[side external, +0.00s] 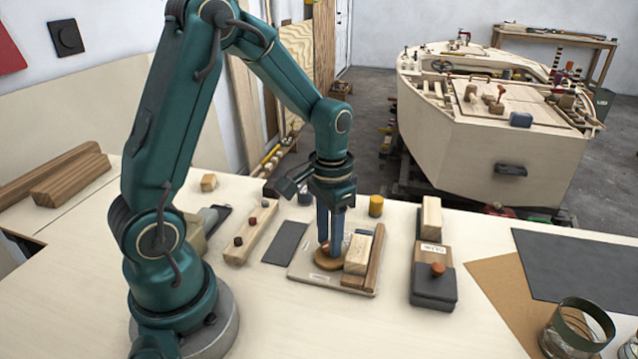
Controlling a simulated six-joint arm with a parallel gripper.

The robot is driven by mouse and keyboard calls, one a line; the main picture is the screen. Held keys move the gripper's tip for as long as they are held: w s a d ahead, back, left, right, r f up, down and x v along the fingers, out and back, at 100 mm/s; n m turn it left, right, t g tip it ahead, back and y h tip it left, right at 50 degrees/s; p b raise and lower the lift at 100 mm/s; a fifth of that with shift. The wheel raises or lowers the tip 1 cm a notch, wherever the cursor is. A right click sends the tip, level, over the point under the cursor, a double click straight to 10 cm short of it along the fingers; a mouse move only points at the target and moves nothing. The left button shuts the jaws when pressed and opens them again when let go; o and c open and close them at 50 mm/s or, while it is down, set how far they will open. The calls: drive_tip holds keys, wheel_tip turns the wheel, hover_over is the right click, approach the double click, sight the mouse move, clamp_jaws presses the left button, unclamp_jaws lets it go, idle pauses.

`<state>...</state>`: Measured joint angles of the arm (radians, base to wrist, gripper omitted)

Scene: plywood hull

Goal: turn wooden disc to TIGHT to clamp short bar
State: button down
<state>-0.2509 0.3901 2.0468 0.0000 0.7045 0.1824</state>
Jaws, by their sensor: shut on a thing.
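The wooden disc (328,262) is a round brown piece lying on a light board (310,275) on the bench, in the middle of the side external view. My gripper (330,250) points straight down over it, its two blue fingers shut on the disc's upper part, which they largely hide. A pale short bar (357,254) stands just right of the disc, with a darker wooden strip (375,256) along its right side. A small label shows on the board, but its writing is too small to read. I cannot tell whether the disc touches the bar.
A dark grey pad (286,242) and a wooden rail with knobs (250,232) lie left of the board.

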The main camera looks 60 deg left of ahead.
drive_tip(key=n, duration=0.4)
drive_tip(key=shift+n, duration=2.2)
drive_tip(key=c, duration=0.6)
unclamp_jaws()
